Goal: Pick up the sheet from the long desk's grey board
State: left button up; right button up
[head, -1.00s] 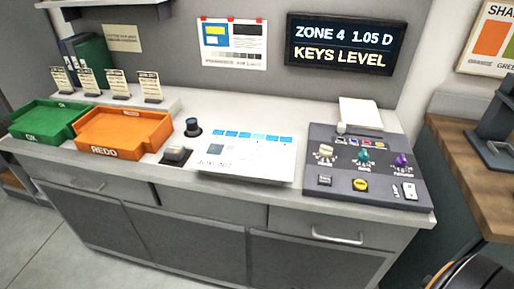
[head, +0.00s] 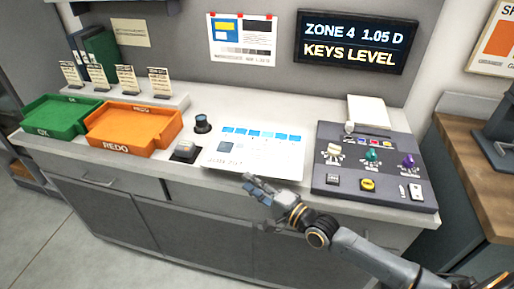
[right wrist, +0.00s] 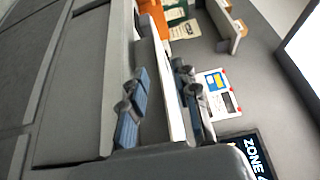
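The printed white sheet (head: 255,155), with a row of blue patches along its far edge, lies flat on the long desk (head: 190,110). It covers most of whatever is under it, so I cannot make out the grey board clearly. My right gripper (head: 262,187) is at the desk's front edge, just in front of the sheet's near edge, apart from it as far as I can tell. In the right wrist view its two fingers (right wrist: 160,103) are spread with a gap between them, and a pale edge runs through that gap. My left gripper is out of view.
A dark control panel (head: 330,190) with coloured knobs stands right of the sheet. A black knob (head: 202,124) and small device (head: 185,151) stand left, beyond them the orange REDO tray (head: 133,128) and green OK tray (head: 60,117). A screen (head: 357,42) hangs behind.

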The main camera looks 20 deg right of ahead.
jog(key=x, duration=0.2)
jog(key=p+x, duration=0.1)
jog(key=x, duration=0.5)
jog(key=shift+w+d+f, duration=0.15)
jog(key=shift+d+f, duration=0.05)
jog(key=shift+f, duration=0.15)
grip_shut()
